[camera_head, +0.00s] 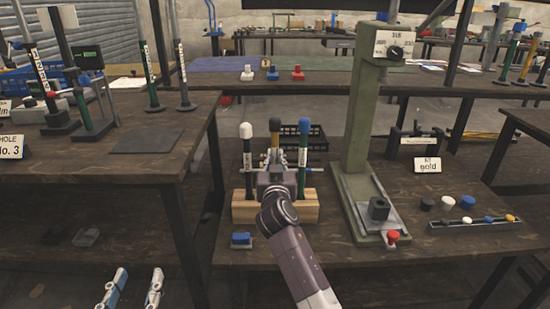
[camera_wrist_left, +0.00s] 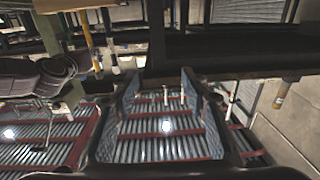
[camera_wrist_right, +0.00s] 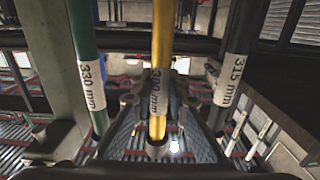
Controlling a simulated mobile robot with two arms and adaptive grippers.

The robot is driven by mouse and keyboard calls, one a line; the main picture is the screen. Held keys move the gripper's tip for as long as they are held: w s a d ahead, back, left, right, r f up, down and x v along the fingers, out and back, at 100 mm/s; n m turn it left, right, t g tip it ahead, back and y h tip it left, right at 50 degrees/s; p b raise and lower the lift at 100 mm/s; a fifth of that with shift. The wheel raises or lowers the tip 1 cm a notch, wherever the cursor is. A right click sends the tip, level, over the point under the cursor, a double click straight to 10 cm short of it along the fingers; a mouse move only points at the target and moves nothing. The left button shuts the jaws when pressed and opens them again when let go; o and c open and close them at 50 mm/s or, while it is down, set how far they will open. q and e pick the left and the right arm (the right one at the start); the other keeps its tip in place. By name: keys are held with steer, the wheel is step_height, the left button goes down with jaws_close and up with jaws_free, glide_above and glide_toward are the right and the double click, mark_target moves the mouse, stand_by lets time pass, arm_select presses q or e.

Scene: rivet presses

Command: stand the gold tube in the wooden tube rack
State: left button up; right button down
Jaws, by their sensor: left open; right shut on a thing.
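The gold tube (camera_head: 275,139) has a black top and stands upright at the middle of the wooden tube rack (camera_head: 244,213), between a white-capped dark tube (camera_head: 247,150) and a blue-capped green tube (camera_head: 304,150). My right gripper (camera_head: 275,175) is shut on the gold tube. The right wrist view shows the labelled gold tube (camera_wrist_right: 162,50) between its fingers, with the green tube (camera_wrist_right: 85,60) and dark tube (camera_wrist_right: 235,55) on either side. The gold tube's lower end is hidden, so I cannot tell whether it is seated. My left gripper (camera_head: 132,291) is open and empty at lower left.
The green press (camera_head: 361,130) stands close to the right of the rack. A small blue block (camera_head: 241,240) lies in front of it and a dark crate (camera_head: 318,146) behind. A tray of caps (camera_head: 474,225) and a "gold" sign (camera_head: 427,165) are further right.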

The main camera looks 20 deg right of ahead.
arm_select(q)
steer(key=shift+d+r+t, duration=0.1)
steer(key=shift+r+t, duration=0.3)
steer(key=shift+r, duration=0.45)
steer(key=shift+r+h+b, duration=0.3)
steer(key=shift+r, duration=0.1)
steer(key=shift+s+r+t, duration=0.1)
steer(key=shift+r+t, duration=0.2)
steer(key=shift+s+d+r+t+h+b, duration=0.15)
steer(key=shift+r+t, duration=0.15)
steer(key=shift+r, duration=0.35)
steer(key=shift+s+r+t+h+b, duration=0.15)
steer(key=shift+r+t, duration=0.15)
steer(key=shift+r, duration=0.3)
steer(key=shift+s+d+r+t+h+b, duration=0.15)
steer(key=shift+r+t, duration=0.15)
steer(key=shift+r, duration=0.35)
steer(key=shift+s+a+r, duration=0.1)
steer(key=shift+r, duration=0.15)
steer(key=shift+s+r+t, duration=0.2)
steer(key=shift+r+t, duration=0.15)
steer(key=shift+t, duration=0.05)
